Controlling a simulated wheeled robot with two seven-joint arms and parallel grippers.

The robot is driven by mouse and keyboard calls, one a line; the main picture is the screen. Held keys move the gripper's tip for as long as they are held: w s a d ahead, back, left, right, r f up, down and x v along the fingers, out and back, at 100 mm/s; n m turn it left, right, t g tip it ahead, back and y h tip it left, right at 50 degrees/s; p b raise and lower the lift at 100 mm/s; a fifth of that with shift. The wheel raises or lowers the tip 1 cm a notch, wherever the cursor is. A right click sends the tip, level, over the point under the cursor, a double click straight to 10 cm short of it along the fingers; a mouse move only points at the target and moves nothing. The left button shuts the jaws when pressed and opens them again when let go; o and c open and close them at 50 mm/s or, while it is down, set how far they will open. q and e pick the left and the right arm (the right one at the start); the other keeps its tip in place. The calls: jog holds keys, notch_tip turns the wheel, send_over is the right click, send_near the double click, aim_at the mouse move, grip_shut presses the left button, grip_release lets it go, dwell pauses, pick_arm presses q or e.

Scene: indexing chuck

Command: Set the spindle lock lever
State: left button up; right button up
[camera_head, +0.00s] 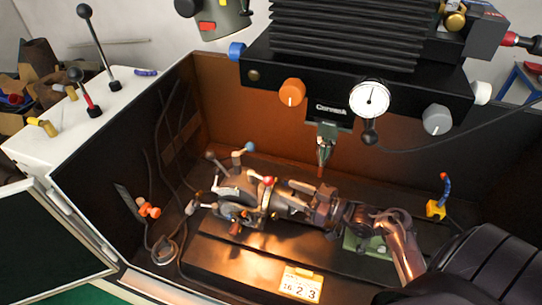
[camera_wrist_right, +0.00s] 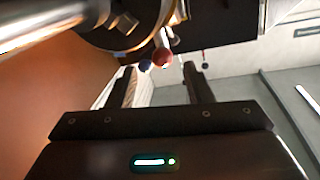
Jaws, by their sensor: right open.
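The indexing chuck (camera_head: 240,197) lies on the dark machine bed, with several ball-ended levers around it. One lever has a red ball (camera_head: 268,181), another a blue end (camera_head: 250,147); I cannot tell which is the spindle lock lever. My right gripper (camera_head: 312,203) reaches in from the right, close to the chuck, and its outline blends with the dark metal. In the right wrist view its two fingers (camera_wrist_right: 160,74) are apart with nothing held. Beyond the tips, the red ball (camera_wrist_right: 162,57) and a blue ball (camera_wrist_right: 145,66) show. My left gripper is out of view.
The drill head (camera_head: 325,140) hangs above the bed. The enclosure wall (camera_head: 120,150) stands at left, near orange knobs (camera_head: 149,210). A number plate (camera_head: 300,284) is in front, a green base (camera_head: 365,243) at right. In the wrist view, a metal cylinder (camera_wrist_right: 45,22) passes close above the fingers.

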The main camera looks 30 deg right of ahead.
aim_at(273, 182)
jog(key=shift+w+d+r, duration=0.1)
jog(key=shift+w+r, duration=0.1)
jog(key=shift+w, duration=0.05)
jog(key=w+a+p, duration=0.1)
jog(key=w+a+r+p, duration=0.1)
jog(key=w+a, duration=0.1)
jog(key=shift+w, duration=0.1)
jog(key=shift+p+x, duration=0.45)
jog(key=shift+x, duration=0.75)
jog(key=shift+w+f, duration=0.4)
jog(key=shift+w, duration=0.1)
jog(key=c, duration=0.5)
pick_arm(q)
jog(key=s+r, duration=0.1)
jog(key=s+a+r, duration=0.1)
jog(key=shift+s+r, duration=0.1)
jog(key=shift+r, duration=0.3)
pick_arm(e)
grip_shut()
